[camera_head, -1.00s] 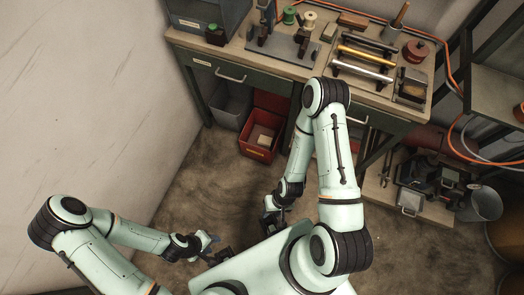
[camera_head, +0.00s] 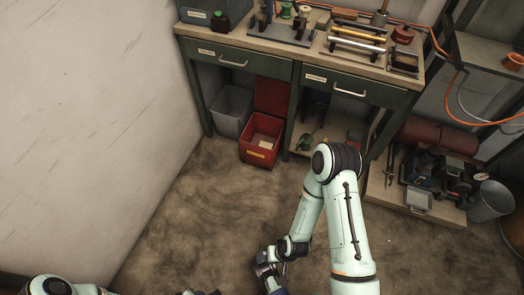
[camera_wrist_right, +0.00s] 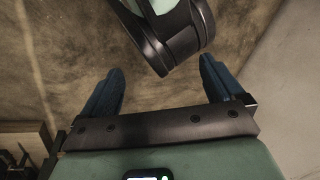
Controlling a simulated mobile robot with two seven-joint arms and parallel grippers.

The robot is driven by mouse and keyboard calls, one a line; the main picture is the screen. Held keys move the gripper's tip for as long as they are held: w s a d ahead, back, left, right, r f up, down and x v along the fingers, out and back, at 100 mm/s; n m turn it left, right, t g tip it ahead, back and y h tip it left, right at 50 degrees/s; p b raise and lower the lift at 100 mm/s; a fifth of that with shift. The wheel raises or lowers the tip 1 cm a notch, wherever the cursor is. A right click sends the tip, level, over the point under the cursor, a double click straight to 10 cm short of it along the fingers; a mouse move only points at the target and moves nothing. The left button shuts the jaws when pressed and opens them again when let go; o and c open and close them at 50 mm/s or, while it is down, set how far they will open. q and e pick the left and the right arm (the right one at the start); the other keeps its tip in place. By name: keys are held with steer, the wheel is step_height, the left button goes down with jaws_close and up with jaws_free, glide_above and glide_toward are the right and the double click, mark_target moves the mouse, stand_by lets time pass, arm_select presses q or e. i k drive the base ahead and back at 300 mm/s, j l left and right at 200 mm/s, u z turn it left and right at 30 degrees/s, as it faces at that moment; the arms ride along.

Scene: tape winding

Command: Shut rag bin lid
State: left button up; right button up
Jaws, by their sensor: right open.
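The red rag bin (camera_head: 246,151) stands on the floor under the bench, with a yellow label on its front. Its red lid (camera_head: 271,95) stands raised at the back, and the bin's top is open. Something pale, likely rags (camera_head: 262,141), shows inside. My right gripper (camera_head: 268,275) hangs low in front of the bin, well apart from it. In the right wrist view its blue fingers (camera_wrist_right: 160,85) are spread, with part of my own body showing beyond them and no bin in sight. My left gripper (camera_head: 205,293) barely shows at the bottom edge of the head view.
A grey bin (camera_head: 231,111) stands just left of the red one. The workbench (camera_head: 290,55) overhangs both, with a green leg close on the right. A low shelf with tools (camera_head: 418,185) stands at the right. The floor (camera_head: 190,215) before the bins is clear.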

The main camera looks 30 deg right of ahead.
mark_target(272, 96)
steer(key=k+j, duration=0.1)
steer(key=z, duration=1.1)
